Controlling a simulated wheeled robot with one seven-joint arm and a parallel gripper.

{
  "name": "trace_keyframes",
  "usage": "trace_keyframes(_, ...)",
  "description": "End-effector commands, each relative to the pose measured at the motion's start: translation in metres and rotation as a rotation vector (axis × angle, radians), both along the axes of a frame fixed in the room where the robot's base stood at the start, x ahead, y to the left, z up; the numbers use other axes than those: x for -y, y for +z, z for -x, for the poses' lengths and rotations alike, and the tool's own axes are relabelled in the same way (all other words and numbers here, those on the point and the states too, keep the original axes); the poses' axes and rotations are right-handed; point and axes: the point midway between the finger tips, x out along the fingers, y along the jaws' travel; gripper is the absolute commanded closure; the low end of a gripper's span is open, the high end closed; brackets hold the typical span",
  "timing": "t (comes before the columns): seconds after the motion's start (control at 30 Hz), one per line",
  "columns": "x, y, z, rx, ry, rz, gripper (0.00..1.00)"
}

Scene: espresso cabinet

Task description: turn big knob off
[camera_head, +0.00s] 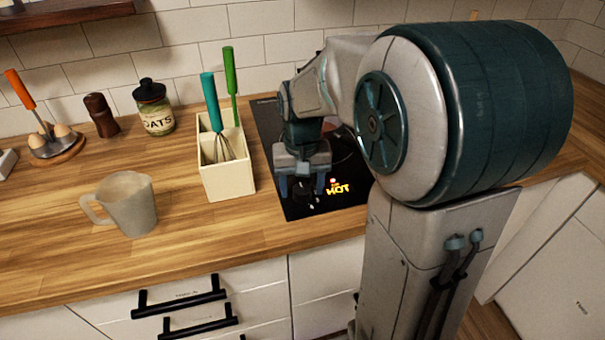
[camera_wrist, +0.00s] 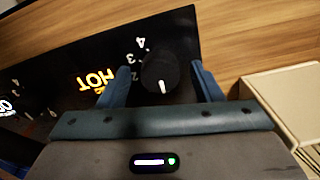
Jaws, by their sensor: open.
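The big knob (camera_wrist: 160,75) is a round black dial on the black glass cooktop, with a white pointer mark and white numbers beside it. My gripper (camera_wrist: 160,88) is open, with one blue finger on each side of the knob; I cannot tell whether they touch it. In the head view my gripper (camera_head: 303,185) points down over the front of the cooktop (camera_head: 300,208), and the knob shows dark between its fingers. An orange "HOT" sign (camera_wrist: 97,79) is lit beside the knob; it also shows in the head view (camera_head: 338,188).
A cream utensil holder (camera_head: 228,178) with a whisk and a green-handled tool stands close left of the cooktop. A grey mug (camera_head: 130,205) is further left. An oats jar (camera_head: 154,108) stands at the back. The wooden counter front (camera_head: 190,245) is clear.

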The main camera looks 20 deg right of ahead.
Motion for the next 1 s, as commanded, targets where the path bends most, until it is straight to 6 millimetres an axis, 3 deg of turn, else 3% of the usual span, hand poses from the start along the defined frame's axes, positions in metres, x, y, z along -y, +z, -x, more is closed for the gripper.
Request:
trace_keyframes(0.17, 0.000, 0.024, -0.001, 0.006, 0.000, 0.000, 0.41)
trace_keyframes(0.6, 0.000, 0.117, -0.001, 0.006, 0.000, 0.000, 0.41)
trace_keyframes(0.8, 0.000, 0.135, 0.000, 0.003, 0.000, 0.001, 0.41)
trace_keyframes(1.0, 0.000, 0.137, 0.000, 0.003, 0.000, 0.001, 0.41)
